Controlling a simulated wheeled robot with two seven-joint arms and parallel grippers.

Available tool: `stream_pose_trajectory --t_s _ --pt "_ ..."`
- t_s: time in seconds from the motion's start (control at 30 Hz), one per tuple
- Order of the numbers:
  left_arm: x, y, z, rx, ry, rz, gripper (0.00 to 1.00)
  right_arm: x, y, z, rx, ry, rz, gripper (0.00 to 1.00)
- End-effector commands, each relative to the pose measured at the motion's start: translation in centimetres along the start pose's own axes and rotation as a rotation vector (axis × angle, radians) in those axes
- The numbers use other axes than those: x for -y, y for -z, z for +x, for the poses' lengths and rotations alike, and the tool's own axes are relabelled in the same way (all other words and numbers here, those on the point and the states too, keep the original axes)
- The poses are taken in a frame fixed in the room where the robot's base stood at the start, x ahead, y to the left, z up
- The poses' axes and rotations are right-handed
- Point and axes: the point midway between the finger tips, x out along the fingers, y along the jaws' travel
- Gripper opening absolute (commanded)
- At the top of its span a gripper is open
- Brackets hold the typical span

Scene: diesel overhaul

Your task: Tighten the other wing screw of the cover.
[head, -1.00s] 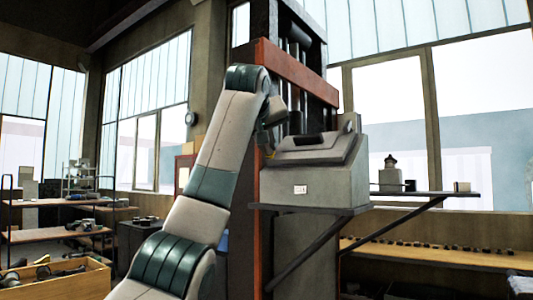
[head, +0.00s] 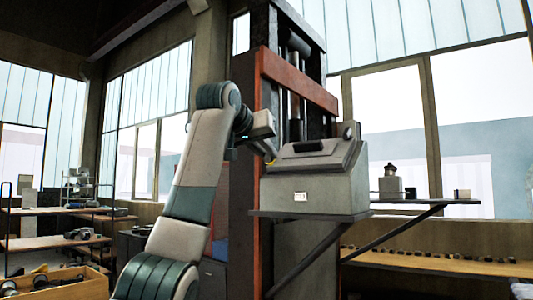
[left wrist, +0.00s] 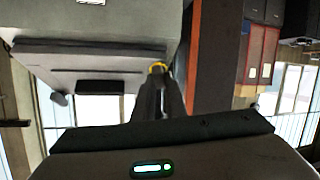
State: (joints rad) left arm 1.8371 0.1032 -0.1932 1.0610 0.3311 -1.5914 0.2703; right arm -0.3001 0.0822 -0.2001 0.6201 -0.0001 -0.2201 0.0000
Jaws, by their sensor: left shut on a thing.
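The grey sloped cover (head: 316,162) sits on a grey housing (head: 320,193) with a small white label. The cover has a dark handle (head: 308,146) on top. A yellow wing screw (left wrist: 157,67) is at the cover's side edge in the left wrist view. My left gripper (left wrist: 158,88) is shut on it, the fingertips hiding part of it. In the head view the left gripper (head: 268,152) reaches the cover's left edge, with only a little yellow showing. A dark round part (head: 348,131) shows at the cover's upper right; I cannot tell what it is.
The housing rests on a bracket shelf (head: 310,214) beside a dark column with an orange-red frame (head: 298,80). A side shelf (head: 425,201) at the right holds small parts. A bench (head: 440,262) runs below, and a wooden crate (head: 60,288) is at lower left.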

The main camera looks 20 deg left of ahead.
Motion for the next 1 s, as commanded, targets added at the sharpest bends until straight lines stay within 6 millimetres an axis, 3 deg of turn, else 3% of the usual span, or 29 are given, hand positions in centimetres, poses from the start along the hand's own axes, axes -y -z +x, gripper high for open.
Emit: stream_pose_trajectory --t_s 0.27,0.7,1.0 --pt "0.0 -0.3 0.2 0.008 -0.006 0.008 0.00 0.2 0.0 0.0 0.000 0.002 0.001 0.37" --pt "0.1 -0.1 0.2 0.011 -0.218 0.287 0.00 0.4 0.3 -2.4 -0.001 0.004 0.002 0.37" --pt "0.0 -0.4 0.2 0.009 -0.241 0.318 0.00 0.4 0.3 -2.4 -0.001 0.004 0.002 0.37"
